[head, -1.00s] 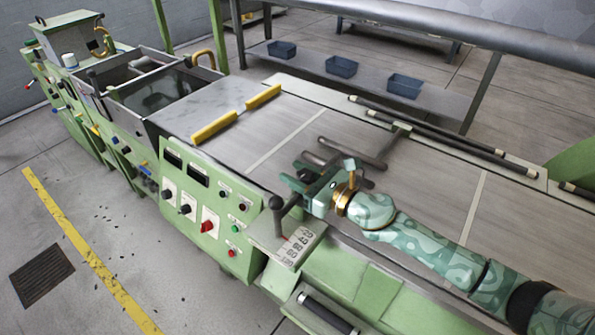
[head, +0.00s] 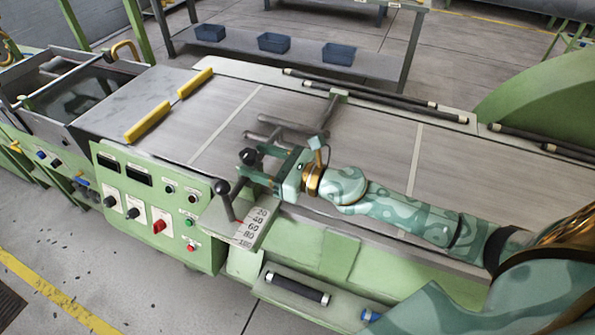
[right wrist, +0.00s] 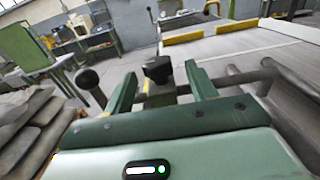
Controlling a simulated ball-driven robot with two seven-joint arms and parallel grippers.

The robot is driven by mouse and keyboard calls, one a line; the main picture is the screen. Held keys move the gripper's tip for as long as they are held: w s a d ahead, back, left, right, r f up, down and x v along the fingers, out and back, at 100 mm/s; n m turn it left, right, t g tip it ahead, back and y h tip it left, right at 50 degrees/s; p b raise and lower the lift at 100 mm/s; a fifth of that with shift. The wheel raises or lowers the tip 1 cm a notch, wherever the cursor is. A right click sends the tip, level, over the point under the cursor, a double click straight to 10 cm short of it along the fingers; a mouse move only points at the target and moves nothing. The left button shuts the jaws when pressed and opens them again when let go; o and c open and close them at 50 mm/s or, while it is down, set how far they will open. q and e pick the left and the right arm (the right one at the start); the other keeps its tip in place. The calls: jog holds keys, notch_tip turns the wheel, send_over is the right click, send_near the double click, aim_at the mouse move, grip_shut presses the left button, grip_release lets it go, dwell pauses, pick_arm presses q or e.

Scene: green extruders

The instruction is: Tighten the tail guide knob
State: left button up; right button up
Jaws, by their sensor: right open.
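The tail guide knob appears to be the small dark knob (head: 248,156) at the near edge of the table in the head view. In the right wrist view the dark lobed knob (right wrist: 158,68) stands upright, centred between the fingertips. My right gripper (head: 259,165) is open, its fingers pointing left toward the knob. In the right wrist view both green fingers (right wrist: 160,78) flank the knob with visible gaps; I cannot tell whether its depth lies fully between them. My left gripper is out of view.
A ball-topped lever (head: 222,187) stands left of the gripper, beside a number scale (head: 252,228). Grey metal bars (head: 285,132) lie just behind the gripper. A control panel (head: 150,205) is at left. The tabletop (head: 370,130) is largely clear behind my right arm.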

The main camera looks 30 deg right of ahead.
jog(key=b+v, duration=0.2)
jog(key=v, duration=0.9)
jog(key=shift+s+d, duration=0.15)
jog(key=shift+s, duration=0.05)
